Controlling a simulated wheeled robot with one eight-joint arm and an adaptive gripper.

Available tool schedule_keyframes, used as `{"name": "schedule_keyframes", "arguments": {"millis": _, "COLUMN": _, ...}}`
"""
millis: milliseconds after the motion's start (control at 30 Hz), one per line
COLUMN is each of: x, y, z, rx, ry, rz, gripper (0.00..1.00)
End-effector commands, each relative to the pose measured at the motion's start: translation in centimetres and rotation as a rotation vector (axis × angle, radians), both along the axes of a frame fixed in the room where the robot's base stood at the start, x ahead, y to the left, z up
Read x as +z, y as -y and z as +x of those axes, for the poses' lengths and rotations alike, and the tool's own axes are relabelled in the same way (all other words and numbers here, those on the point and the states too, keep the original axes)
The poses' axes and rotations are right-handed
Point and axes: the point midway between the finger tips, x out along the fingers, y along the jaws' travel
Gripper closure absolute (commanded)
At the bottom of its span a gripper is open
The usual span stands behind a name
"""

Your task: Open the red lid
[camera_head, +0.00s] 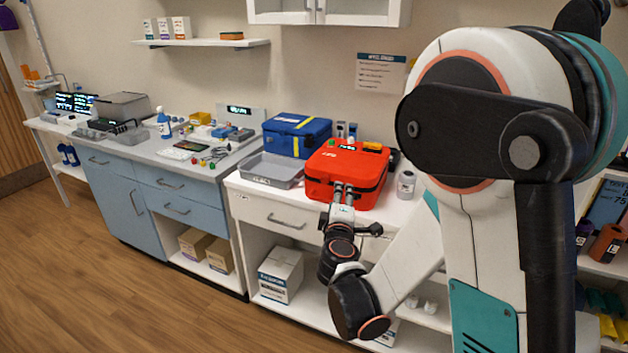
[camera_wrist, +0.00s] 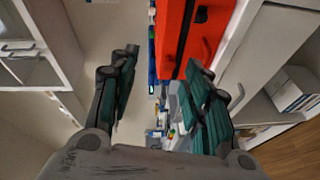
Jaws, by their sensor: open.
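The red case (camera_head: 362,190) stands on the white counter with its red lid (camera_head: 345,160) shut. My gripper (camera_head: 343,188) is at the front face of the case. In the wrist view my gripper (camera_wrist: 160,85) has its green-padded fingers spread wide with nothing between them. The right-hand finger overlaps the case edge; contact cannot be told.
A blue case (camera_head: 290,140) stands behind left of the red one, and a grey tray (camera_head: 272,172) lies to its left. A wall cabinet (camera_head: 330,12) hangs above. Open wood floor lies at the left front.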

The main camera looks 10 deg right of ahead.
Motion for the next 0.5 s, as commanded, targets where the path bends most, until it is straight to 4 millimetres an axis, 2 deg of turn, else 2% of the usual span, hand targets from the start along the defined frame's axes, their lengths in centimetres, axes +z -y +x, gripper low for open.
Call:
{"name": "schedule_keyframes", "arguments": {"millis": 33, "x": -1.0, "y": -0.7, "z": 0.6, "rx": 0.021, "ry": 0.009, "rz": -0.041, "gripper": 0.56}}
{"name": "schedule_keyframes", "arguments": {"millis": 200, "x": -2.9, "y": -2.4, "z": 1.4, "rx": 0.073, "ry": 0.031, "rz": -0.153, "gripper": 0.56}}
{"name": "schedule_keyframes", "arguments": {"millis": 333, "x": -3.6, "y": -3.0, "z": 1.6, "rx": 0.09, "ry": 0.037, "rz": -0.19, "gripper": 0.56}}
{"name": "schedule_keyframes", "arguments": {"millis": 500, "x": -3.5, "y": -2.9, "z": 2.4, "rx": 0.093, "ry": 0.039, "rz": -0.198, "gripper": 0.56}}
